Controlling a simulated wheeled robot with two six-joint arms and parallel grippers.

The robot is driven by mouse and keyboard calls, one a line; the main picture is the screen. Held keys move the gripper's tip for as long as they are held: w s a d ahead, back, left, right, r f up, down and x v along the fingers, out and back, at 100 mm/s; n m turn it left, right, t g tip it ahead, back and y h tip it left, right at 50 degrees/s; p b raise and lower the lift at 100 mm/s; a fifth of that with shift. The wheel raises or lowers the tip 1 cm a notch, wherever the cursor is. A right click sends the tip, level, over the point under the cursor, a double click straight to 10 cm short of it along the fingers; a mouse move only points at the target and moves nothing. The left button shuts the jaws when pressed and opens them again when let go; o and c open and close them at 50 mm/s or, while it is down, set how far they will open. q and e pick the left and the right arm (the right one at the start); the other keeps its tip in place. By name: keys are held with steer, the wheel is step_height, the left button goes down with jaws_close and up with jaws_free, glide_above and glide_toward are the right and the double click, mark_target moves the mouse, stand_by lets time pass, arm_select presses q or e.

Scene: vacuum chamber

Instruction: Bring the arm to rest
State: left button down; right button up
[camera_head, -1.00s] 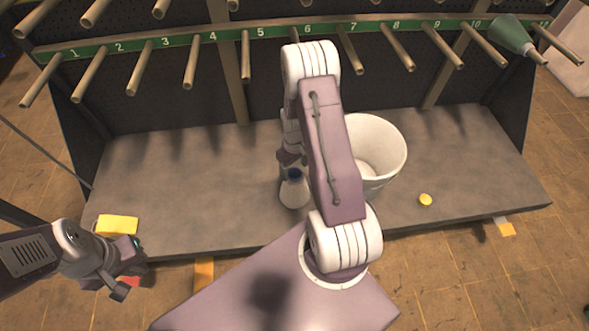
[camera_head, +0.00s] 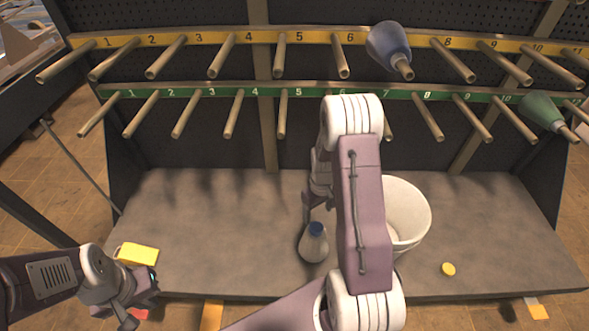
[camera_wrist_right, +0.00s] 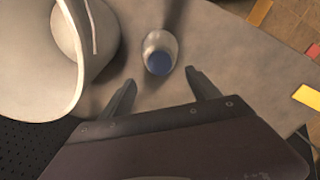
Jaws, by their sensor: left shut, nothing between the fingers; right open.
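My right gripper (camera_wrist_right: 161,80) is open and empty in the right wrist view. A pale bottle with a blue cap (camera_wrist_right: 158,56) stands just past its fingertips, apart from them. In the head view the same bottle (camera_head: 314,246) stands on the grey bench, with my right gripper (camera_head: 308,207) above and behind it, partly hidden by my arm. My left gripper (camera_head: 143,301) is shut and empty at the bench's front left edge.
A white bucket (camera_head: 412,215) stands right of my right arm. A yellow disc (camera_head: 448,269) and a yellow block (camera_head: 138,254) lie on the bench (camera_head: 220,225). A blue vessel (camera_head: 386,44) and a green vessel (camera_head: 541,110) hang on pegs. The bench's left middle is clear.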

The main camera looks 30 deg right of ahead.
steer(key=w+a+r+n+t, duration=0.2)
steer(key=a+r+n, duration=0.1)
steer(key=a+r, duration=0.8)
steer(key=s+a+r+m, duration=0.2)
steer(key=s+a+m, duration=0.15)
steer(key=s, duration=0.85)
step_height(320, 180, up, 21)
steer(key=p, duration=2.1)
steer(key=shift+w+m+g, duration=0.15)
steer(key=shift+m+g, duration=0.2)
steer(key=shift+g, duration=0.05)
steer(key=shift+f, duration=0.1)
